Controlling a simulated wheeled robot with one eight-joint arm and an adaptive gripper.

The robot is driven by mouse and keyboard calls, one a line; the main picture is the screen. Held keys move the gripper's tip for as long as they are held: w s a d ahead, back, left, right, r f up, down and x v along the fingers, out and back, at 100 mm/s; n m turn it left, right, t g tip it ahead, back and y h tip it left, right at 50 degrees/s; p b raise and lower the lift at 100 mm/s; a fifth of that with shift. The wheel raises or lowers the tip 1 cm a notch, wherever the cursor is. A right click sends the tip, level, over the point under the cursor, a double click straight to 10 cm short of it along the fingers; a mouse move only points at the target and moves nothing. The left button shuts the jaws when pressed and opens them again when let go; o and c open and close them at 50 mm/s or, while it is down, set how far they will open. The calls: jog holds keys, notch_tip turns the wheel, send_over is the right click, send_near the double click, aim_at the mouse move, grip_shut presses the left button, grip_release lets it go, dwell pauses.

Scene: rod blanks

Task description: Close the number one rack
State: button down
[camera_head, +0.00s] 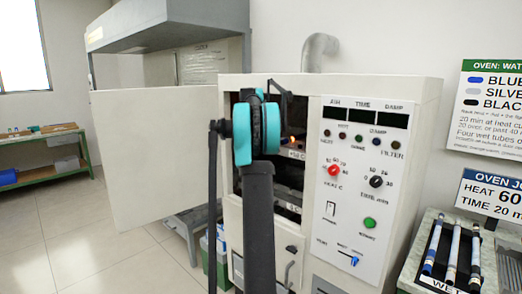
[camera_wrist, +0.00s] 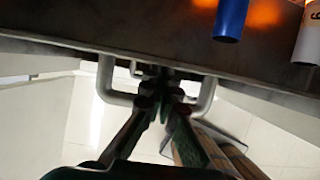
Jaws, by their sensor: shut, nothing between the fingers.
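In the wrist view, a dark rack (camera_wrist: 150,40) spans the top of the frame, with a pale bent handle (camera_wrist: 105,80) along its front edge. A blue rod (camera_wrist: 230,18) and a white rod (camera_wrist: 308,38) with a dark mark lie on the rack. My gripper (camera_wrist: 172,85) is shut and empty, its fingertips at the middle of the handle, close to the rack's front edge; I cannot tell if they touch. In the head view, the oven (camera_head: 425,130) has its chamber open, and my arm hides most of the racks and my fingertips. The rack's number does not show clearly.
The oven's white door (camera_head: 150,160) stands swung open to the left. The control panel (camera_head: 350,185) is right of the chamber. A wet-rod tray (camera_head: 432,222) with several rods stands at right. A green bench (camera_head: 40,155) is far left; floor there is clear.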

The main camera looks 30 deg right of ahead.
jog(key=shift+d, duration=0.3)
jog(key=shift+r, duration=0.15)
jog(key=v, duration=0.7)
jog(key=shift+a+r, duration=0.1)
jog(key=shift+a, duration=0.2)
